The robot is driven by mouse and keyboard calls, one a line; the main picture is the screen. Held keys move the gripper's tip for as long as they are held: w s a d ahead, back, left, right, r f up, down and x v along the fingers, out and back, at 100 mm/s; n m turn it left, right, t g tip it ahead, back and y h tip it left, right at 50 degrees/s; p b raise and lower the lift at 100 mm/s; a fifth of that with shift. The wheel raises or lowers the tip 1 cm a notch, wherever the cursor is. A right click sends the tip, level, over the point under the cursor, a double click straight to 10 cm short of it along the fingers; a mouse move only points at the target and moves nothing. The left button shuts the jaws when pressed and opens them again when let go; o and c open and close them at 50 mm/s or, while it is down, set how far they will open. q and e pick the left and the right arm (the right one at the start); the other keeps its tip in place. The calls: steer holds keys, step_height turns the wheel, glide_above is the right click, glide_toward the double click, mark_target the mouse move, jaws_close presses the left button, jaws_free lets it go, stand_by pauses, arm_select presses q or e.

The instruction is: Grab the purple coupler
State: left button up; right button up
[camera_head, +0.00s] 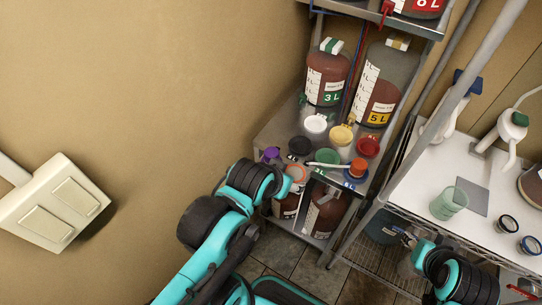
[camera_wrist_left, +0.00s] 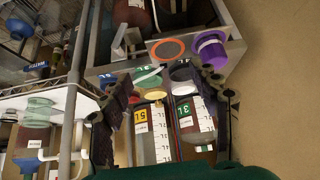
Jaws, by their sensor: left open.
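The purple coupler (camera_head: 271,154) sits at the left edge of the metal shelf, beside a black one. In the left wrist view the purple coupler (camera_wrist_left: 211,47) is at upper right, beside an orange-rimmed grey disc (camera_wrist_left: 172,49). My left gripper (camera_wrist_left: 160,80) is open, and its dark fingers spread over the shelf with nothing clearly held. The coupler lies beyond the right finger's tip, apart from it in the picture. In the head view my left wrist is just in front of the coupler, and its fingers are mostly hidden. My right gripper's jaws are unclear at lower right.
White (camera_head: 316,123), yellow (camera_head: 342,134), red (camera_head: 368,146) and green (camera_head: 327,156) caps crowd the shelf. Large bottles marked 3L (camera_head: 327,75) and 5L (camera_head: 382,85) stand behind. A shelf post and the wall bound the space. A white table (camera_head: 470,185) stands to the right.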

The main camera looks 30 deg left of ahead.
arm_select(q)
steer(key=shift+o, duration=0.5)
steer(key=m+g+p, duration=0.7)
steer(key=m+p, duration=0.2)
steer(key=m, duration=1)
glide_toward(272, 152)
step_height(272, 152, down, 3)
steer(key=shift+s+a+r, duration=0.1)
steer(key=shift+a+f, duration=0.15)
steer(key=shift+f, duration=0.15)
steer(key=shift+f+m, duration=0.3)
steer(key=shift+f, duration=0.05)
steer(key=f, duration=0.2)
steer(key=f+b, duration=0.1)
steer(key=f, duration=0.2)
steer(key=f+b, duration=0.1)
steer(key=f, duration=0.1)
steer(key=shift+w+d+f, duration=0.15)
steer(key=shift+w+d, duration=0.1)
steer(key=shift+d, duration=0.05)
steer(key=shift+c, duration=0.4)
